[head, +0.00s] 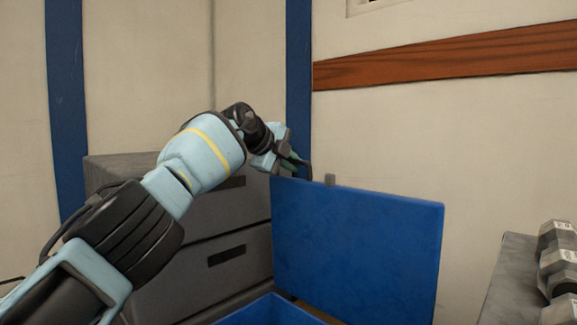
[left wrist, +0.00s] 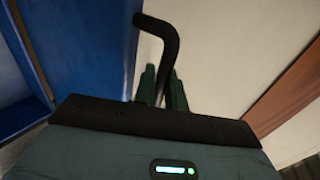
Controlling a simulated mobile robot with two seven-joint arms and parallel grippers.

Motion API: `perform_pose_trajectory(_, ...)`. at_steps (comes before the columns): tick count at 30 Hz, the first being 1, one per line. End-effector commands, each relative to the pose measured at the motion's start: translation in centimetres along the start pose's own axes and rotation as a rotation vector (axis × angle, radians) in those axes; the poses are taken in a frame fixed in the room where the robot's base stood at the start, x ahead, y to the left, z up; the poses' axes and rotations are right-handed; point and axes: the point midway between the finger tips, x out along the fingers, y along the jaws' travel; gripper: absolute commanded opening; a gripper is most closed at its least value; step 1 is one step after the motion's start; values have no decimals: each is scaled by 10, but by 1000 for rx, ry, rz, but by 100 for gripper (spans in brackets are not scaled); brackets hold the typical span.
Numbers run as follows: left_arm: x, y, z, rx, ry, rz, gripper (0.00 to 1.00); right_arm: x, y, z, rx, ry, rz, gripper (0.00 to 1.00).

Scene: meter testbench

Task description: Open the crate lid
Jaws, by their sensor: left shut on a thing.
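The blue crate lid (head: 355,245) stands raised, roughly upright, in the head view. The blue crate's rim (head: 268,311) shows at the bottom edge below it; most of the crate is out of frame. My left gripper (head: 293,160) is at the lid's upper left corner. In the left wrist view, its green fingers (left wrist: 161,82) are shut on the black bent handle (left wrist: 165,38), and the blue lid (left wrist: 90,60) fills the left side. In the head view the handle is partly hidden by the gripper. My right gripper is not in view.
A grey drawer cabinet (head: 227,257) stands behind and left of the lid, close to my left arm. A pale wall with a wooden rail (head: 440,60) is behind. A grey surface (head: 512,280) with metal dumbbell-like parts (head: 556,262) is at the right.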

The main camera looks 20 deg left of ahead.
Motion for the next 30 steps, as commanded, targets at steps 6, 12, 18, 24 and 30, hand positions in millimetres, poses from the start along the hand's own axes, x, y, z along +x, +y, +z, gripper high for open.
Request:
perform_pose_trajectory(6,2,2,0,-1,-2,6,0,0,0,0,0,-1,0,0)
perform_pose_trajectory(12,1,1,0,-1,-2,4,18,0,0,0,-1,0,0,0)
perform_pose_trajectory(18,0,0,0,0,-2,2,30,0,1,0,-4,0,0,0)
perform_pose_trajectory(24,-1,-1,0,1,-2,0,30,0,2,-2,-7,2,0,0)
perform_pose_trajectory(30,-9,-3,1,2,-2,-3,30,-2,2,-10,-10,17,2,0)
